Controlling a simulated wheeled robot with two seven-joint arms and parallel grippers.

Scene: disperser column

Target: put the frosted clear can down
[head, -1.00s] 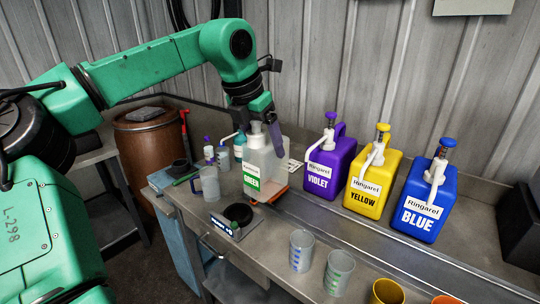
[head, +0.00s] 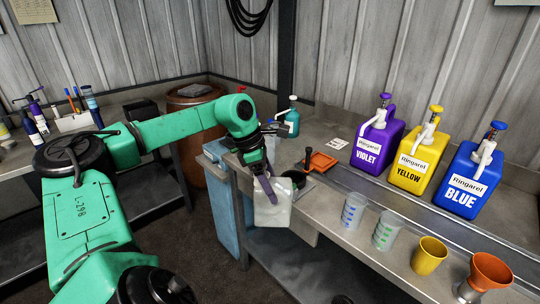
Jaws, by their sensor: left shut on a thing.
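My left gripper (head: 264,187) is shut on the frosted clear can (head: 273,216), with a purple finger against its upper part. The can is a pale, translucent block that looks roughly upright. It shows in front of the steel bench's (head: 318,216) near left edge, apparently held off the bench top. No label shows on its visible side, and its top is partly hidden by the gripper. My right gripper is not in view.
Violet (head: 377,146), yellow (head: 416,163) and blue (head: 468,184) cans stand along the back. Clear cups (head: 353,211), a yellow cup (head: 429,256) and an orange funnel (head: 490,272) line the front.

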